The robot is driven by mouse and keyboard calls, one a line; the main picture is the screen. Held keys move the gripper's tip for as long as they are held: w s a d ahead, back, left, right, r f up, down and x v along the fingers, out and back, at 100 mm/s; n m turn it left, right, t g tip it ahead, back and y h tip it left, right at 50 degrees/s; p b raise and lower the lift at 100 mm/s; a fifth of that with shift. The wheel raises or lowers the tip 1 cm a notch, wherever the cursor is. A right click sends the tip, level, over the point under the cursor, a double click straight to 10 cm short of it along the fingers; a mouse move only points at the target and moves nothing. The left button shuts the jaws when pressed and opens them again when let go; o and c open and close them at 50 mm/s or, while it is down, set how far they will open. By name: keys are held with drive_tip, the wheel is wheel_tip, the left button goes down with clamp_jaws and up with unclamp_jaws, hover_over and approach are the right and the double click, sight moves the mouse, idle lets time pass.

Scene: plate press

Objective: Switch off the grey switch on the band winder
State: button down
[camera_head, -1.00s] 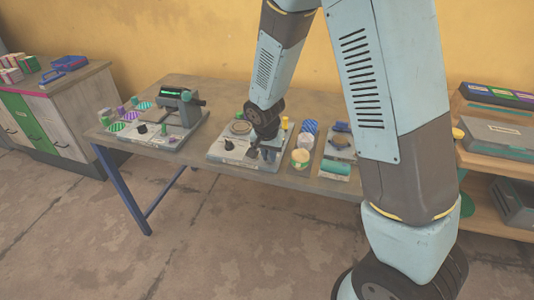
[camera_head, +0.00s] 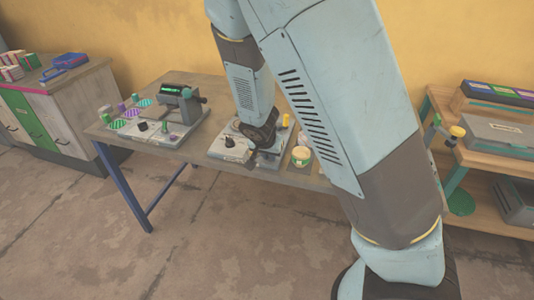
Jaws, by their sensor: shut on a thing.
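The machine at the middle of the table, which looks like the band winder (camera_head: 226,150), has a light grey base plate with a black knob (camera_head: 229,142) on its left part. My gripper (camera_head: 257,160) is low over the front right part of this base, below my dark wrist. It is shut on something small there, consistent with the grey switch. The switch itself is hidden by my wrist and fingers, so its position cannot be read. My arm also covers the back and right of the machine.
Left on the table (camera_head: 201,163) stands another machine (camera_head: 176,100) with a green-lit display, beside striped discs (camera_head: 127,124). A shelf (camera_head: 480,157) is at right.

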drive_tip(key=shift+a, duration=0.2)
idle(0.6)
drive_tip(key=c, duration=1.1)
unclamp_jaws()
drive_tip(key=shift+d, duration=0.1)
drive_tip(key=shift+v, duration=6.75)
drive_tip(key=shift+s+f, duration=0.1)
drive_tip(key=shift+s, duration=0.1)
